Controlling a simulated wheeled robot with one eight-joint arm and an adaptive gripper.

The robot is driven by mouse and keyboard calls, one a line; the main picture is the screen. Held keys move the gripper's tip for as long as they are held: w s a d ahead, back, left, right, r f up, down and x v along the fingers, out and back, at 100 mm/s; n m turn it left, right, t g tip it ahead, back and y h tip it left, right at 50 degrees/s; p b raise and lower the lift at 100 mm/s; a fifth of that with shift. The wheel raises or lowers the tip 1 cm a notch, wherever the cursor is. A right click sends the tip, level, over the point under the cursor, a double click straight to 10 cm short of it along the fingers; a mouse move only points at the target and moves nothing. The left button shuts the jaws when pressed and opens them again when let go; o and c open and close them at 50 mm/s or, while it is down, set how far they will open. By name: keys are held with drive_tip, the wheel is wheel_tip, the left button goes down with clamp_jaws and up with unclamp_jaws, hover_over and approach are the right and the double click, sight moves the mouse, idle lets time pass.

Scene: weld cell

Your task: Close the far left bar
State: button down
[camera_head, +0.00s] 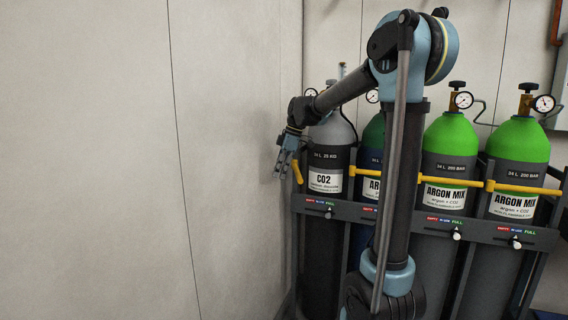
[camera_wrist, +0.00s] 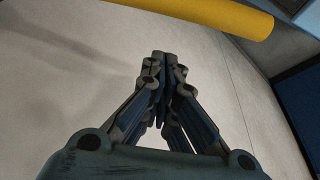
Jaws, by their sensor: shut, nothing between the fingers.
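The far left bar (camera_head: 297,172) is yellow and shows as a short slanted piece at the left end of the rack, beside the CO2 cylinder (camera_head: 326,160). No yellow bar crosses the front of that cylinder, so this bar looks swung out. My gripper (camera_head: 280,174) is shut and empty, pointing down just left of the bar. In the wrist view the closed fingers (camera_wrist: 164,58) are in the middle, and a thick yellow bar (camera_wrist: 205,14) crosses the top, apart from the fingertips in the picture. I cannot tell the gap in depth.
The dark rack (camera_head: 375,213) holds several cylinders, including green-topped argon mix ones (camera_head: 450,150). Yellow bars (camera_head: 463,182) cross the cylinders to the right. A bare pale wall (camera_head: 90,160) stands close on the left. My arm hides part of the second cylinder (camera_head: 371,145).

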sight(297, 172)
drive_tip(key=shift+w+d+r, duration=0.1)
drive_tip(key=shift+d, duration=0.85)
drive_tip(key=shift+w+d+r, duration=0.1)
drive_tip(key=shift+d, duration=0.85)
